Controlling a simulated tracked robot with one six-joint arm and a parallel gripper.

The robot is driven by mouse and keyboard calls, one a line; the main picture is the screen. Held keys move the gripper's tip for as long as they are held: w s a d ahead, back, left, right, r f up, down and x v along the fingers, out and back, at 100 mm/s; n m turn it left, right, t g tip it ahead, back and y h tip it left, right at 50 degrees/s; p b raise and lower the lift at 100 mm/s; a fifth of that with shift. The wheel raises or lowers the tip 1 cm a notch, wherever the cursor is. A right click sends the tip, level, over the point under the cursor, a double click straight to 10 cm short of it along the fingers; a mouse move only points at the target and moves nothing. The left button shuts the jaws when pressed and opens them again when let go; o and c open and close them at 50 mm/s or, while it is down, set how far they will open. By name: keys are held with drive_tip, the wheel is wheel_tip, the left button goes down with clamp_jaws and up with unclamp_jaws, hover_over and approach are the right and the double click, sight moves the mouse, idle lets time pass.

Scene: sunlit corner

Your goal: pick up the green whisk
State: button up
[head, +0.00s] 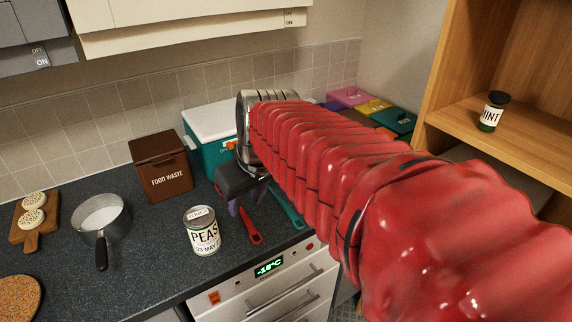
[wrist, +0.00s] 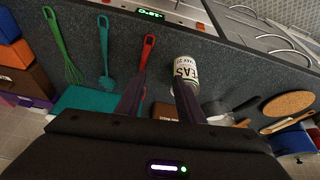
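The green whisk (wrist: 64,48) lies on the dark worktop at the left of the wrist view, its looped handle toward the top edge and its wires lower down. It is not visible in the head view, where my red arm covers part of the worktop. My gripper (wrist: 159,80) is open and empty, its two dark purple fingers apart. In the wrist view it is right of the whisk, with a teal utensil (wrist: 104,47) and a red utensil (wrist: 148,47) between them. In the head view my gripper (head: 237,207) hangs above the worktop near the red utensil (head: 250,226).
The peas tin (head: 204,232) stands close to my gripper. Behind are a brown food waste bin (head: 161,168) and a teal box with a white lid (head: 207,124). A saucepan (head: 100,217) stands left. A wooden shelf (head: 510,125) is at the right. Drawers (head: 265,292) are below the worktop edge.

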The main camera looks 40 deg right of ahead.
drive_tip(key=w+d+f, duration=0.2)
drive_tip(key=d, duration=1.3)
drive_tip(key=w+d+f, duration=0.2)
drive_tip(key=d, duration=1.3)
drive_tip(key=shift+w+d, duration=0.25)
drive_tip(key=shift+d, duration=0.15)
drive_tip(key=shift+f, duration=0.15)
drive_tip(key=shift+x, duration=4.3)
drive_tip(key=shift+s+a, duration=0.1)
drive_tip(key=shift+a, duration=0.05)
drive_tip(key=shift+x, duration=2.65)
drive_tip(key=shift+a, duration=0.1)
drive_tip(key=shift+c, duration=0.3)
